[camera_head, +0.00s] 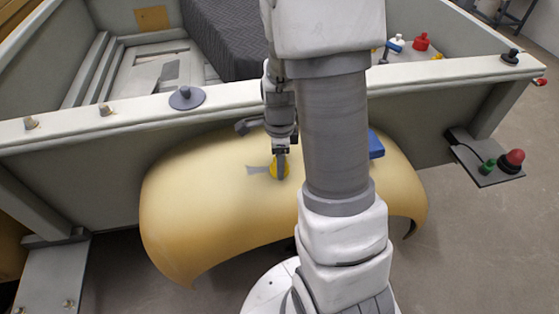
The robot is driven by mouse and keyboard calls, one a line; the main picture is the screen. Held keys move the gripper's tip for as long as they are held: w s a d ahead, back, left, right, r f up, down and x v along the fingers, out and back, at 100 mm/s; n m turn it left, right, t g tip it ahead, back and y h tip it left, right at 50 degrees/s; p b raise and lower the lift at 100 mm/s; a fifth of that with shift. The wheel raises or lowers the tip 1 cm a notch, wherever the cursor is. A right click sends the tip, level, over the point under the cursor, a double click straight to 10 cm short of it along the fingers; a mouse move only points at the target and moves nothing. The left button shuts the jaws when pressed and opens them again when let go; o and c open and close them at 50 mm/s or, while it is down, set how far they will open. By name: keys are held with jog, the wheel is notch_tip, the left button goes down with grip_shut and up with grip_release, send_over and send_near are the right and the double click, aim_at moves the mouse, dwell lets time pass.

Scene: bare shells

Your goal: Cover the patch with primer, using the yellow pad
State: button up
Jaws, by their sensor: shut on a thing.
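The yellow pad (273,168) is round and sits against the top of the pale yellow curved panel (205,200). My gripper (281,165) is shut on the pad, at the panel's surface. A grey patch (256,169) shows on the panel just left of the pad. Its right part is hidden behind the pad and gripper, so I cannot tell its full extent. Whether the pad presses on the panel or hovers just above it is hard to tell.
My arm hides the panel's middle right. A blue block (376,145) is right of the arm. A grey disc with a knob (187,98) sits on the bench rail. Red and white bottles (421,42) stand at the back right. A red button (514,158) is on a plate at right.

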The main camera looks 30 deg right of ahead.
jog(key=shift+f, duration=0.35)
